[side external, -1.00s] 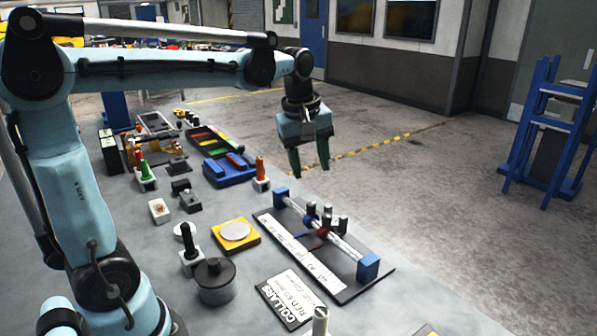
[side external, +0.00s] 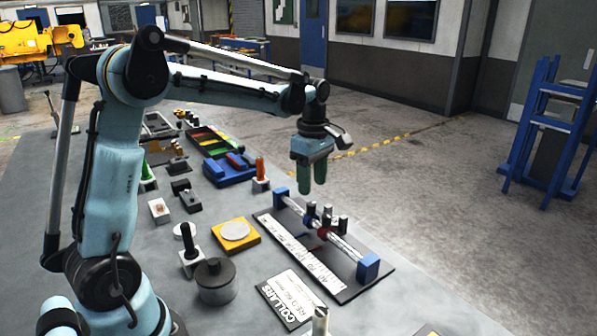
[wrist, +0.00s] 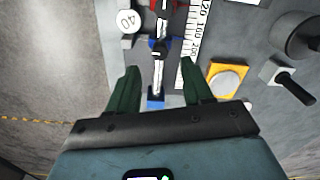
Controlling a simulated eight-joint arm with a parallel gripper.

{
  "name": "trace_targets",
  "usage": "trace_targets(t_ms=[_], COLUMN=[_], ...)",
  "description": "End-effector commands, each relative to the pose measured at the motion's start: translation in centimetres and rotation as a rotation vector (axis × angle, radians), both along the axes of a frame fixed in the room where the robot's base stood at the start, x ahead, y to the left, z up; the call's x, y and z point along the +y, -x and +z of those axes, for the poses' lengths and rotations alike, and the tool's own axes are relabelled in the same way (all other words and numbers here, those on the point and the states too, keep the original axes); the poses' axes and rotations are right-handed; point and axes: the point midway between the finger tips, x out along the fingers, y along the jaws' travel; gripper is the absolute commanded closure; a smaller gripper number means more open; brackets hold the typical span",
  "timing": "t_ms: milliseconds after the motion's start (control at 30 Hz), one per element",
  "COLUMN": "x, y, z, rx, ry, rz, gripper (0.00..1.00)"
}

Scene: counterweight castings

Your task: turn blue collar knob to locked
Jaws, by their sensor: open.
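The blue collar (side external: 311,210) sits on a silver rail (side external: 298,208), beside the red collar (side external: 323,231). Dark upright cylinders (side external: 341,224) stand close to the collars; which is the blue collar's knob, and its setting, I cannot tell. In the wrist view the blue collar (wrist: 158,45) is beyond the fingertips, with the red collar (wrist: 164,5) at the top edge. My gripper (side external: 311,192) is open and empty, fingers pointing down above the rail's far end. Its two green fingers (wrist: 160,67) are apart on either side of the rail line in the wrist view.
Blue end blocks (side external: 368,268) hold the rail over a black base (side external: 345,293) with a white scale (side external: 300,250). A round plate marked 40 (wrist: 129,20) is left of the rail. A collars card (side external: 290,298), grey pot (side external: 215,280) and yellow pad (side external: 250,243) are nearby.

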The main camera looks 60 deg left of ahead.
Motion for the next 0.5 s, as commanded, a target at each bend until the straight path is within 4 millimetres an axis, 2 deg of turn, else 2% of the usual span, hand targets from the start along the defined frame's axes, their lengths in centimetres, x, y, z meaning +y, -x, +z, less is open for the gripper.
trace_targets(t_ms=[200,500], x=[0.0,0.0], y=[0.0,0.0], z=[-3.4,-5.5], rx=[0.000,0.000], ry=[0.000,0.000], rz=[-0.001,-0.001], gripper=[0.50,0.50])
